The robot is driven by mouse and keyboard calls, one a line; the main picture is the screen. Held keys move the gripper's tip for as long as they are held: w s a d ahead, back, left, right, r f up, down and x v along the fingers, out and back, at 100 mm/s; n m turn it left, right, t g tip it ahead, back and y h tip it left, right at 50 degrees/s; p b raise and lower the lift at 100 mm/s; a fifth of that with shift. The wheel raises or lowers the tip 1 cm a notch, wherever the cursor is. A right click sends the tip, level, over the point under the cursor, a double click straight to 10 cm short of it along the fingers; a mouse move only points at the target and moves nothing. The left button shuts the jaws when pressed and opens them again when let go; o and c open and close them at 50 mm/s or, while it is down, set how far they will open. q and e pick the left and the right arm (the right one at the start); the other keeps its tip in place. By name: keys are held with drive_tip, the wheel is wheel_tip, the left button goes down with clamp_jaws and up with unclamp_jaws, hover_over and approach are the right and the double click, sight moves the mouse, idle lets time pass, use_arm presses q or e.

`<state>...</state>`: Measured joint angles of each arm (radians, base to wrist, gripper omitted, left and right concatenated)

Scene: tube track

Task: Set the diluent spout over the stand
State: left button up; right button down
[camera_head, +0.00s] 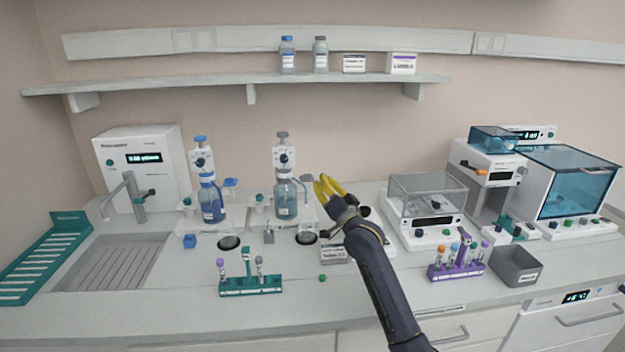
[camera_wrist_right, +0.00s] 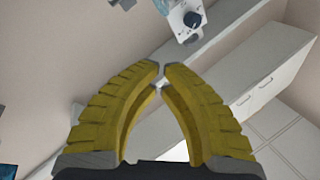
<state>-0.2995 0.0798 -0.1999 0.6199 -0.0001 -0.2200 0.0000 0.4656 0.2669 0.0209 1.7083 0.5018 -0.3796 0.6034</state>
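Two bottle dispensers stand at the back of the bench in the head view: one with a blue cap and blue bottle (camera_head: 211,203), one with a grey cap and grey-blue bottle (camera_head: 286,198). I cannot read which holds the diluent. The grey-capped one has a grey spout (camera_head: 306,178) reaching right; the other has a blue spout (camera_head: 230,182). My right gripper (camera_head: 322,186) is just right of the grey spout; contact is unclear. In the right wrist view its yellow fingertips (camera_wrist_right: 161,71) nearly meet, with nothing between them. My left gripper is out of view.
A teal tube rack (camera_head: 250,289) and a purple rack (camera_head: 455,271) stand nearer the front. A clear-lidded device (camera_head: 428,195) is right of my arm. The sink (camera_head: 118,262) is left. The bench front between the racks is mostly clear.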

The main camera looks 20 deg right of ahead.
drive_tip(key=shift+w+a+f, duration=0.1)
drive_tip(key=shift+w+a, duration=0.35)
drive_tip(key=shift+w, duration=1)
drive_tip(key=shift+w+a+f, duration=0.15)
drive_tip(key=shift+w+a, duration=0.3)
drive_tip(key=shift+w, duration=0.95)
drive_tip(key=shift+w+a+f, duration=0.1)
drive_tip(key=shift+w+a, duration=0.35)
drive_tip(key=shift+w, duration=1)
drive_tip(key=shift+s+a+h, duration=0.1)
drive_tip(key=shift+h, duration=0.2)
drive_tip(key=shift+a+m+h, duration=0.2)
drive_tip(key=shift+m+h, duration=0.1)
drive_tip(key=shift+h, duration=0.1)
